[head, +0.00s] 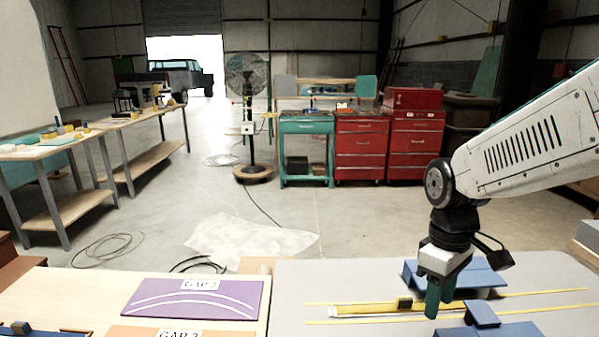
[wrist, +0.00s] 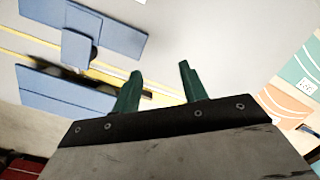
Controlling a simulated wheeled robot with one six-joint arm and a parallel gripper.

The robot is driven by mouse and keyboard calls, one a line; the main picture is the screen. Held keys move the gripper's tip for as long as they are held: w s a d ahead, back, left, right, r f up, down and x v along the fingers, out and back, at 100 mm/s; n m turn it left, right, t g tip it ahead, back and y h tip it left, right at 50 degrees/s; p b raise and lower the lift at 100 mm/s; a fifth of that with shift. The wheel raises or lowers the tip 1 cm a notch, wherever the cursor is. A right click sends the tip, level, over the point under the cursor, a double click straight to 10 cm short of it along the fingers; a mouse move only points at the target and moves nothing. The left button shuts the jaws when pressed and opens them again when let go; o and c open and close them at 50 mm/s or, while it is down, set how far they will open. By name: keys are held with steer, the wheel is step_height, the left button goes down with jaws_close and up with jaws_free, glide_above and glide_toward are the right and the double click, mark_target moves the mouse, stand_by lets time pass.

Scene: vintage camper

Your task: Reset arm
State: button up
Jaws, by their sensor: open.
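My gripper (head: 436,298) hangs from my white arm at the right of the head view, its green fingers pointing down over the grey tabletop (head: 300,290). In the wrist view my gripper (wrist: 158,75) has its two green fingers apart, with nothing seen between them. In the head view it is close to a yellow strip (head: 372,309) with a small black piece (head: 404,303) on it. I cannot tell whether the fingertips touch anything.
Blue fixtures lie behind (head: 478,275) and in front (head: 500,329) of the yellow strip. A purple panel (head: 190,298) with a white curve lies on the wooden table at left. Red cabinets (head: 361,146), a fan (head: 248,80) and workbenches stand farther back, with open floor between.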

steer(key=s+d+r+m+t, duration=0.1)
steer(key=s+r+m, duration=0.2)
steer(key=s, duration=0.4)
steer(key=s+r+m+t, duration=0.1)
steer(key=s+r+m, duration=0.3)
steer(key=s, duration=0.4)
steer(key=shift+d+r+m+t, duration=0.15)
steer(key=shift+d+m+t, duration=0.15)
steer(key=shift+d+t, duration=0.1)
